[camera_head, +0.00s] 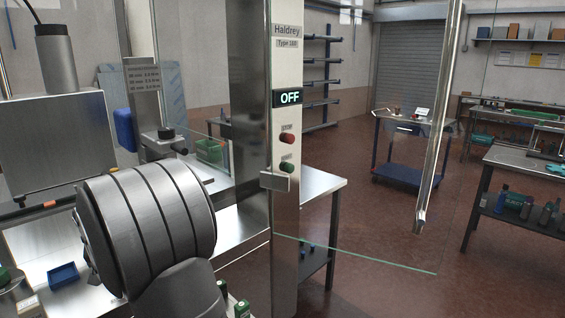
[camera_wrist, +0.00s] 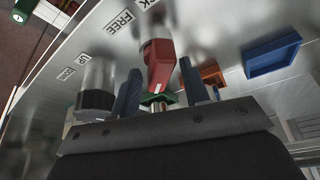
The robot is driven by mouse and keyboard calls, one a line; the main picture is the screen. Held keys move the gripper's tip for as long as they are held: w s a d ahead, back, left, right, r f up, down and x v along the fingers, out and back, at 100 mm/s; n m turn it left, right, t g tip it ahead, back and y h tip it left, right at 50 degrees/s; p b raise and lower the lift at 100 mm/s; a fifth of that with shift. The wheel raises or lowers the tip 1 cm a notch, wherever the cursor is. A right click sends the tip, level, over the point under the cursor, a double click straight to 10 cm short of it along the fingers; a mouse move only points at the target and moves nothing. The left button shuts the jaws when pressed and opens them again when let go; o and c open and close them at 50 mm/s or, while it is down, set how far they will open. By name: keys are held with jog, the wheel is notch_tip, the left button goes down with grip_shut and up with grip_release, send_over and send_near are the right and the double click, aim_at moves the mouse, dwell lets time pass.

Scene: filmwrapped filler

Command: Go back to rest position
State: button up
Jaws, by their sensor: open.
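My gripper (camera_wrist: 158,67) shows in the wrist view with its two dark blue-grey fingers apart. A red lever-like part (camera_wrist: 159,62) with a green piece at its lower end stands between or just beyond the fingers. I cannot tell whether a finger touches it. Labels reading FREE and a partly cut word lie on the metal surface near it. In the head view my grey arm link fills the lower left, and the gripper is hidden or out of that view.
A blue tray (camera_wrist: 272,55) and an orange-brown part (camera_wrist: 212,75) lie at right. The machine column (camera_head: 286,215) reads OFF. A glass panel (camera_head: 350,240) stands beside it.

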jog(key=shift+d+n+g+y, duration=0.1)
jog(key=shift+n+g+y, duration=0.3)
jog(key=shift+n, duration=0.9)
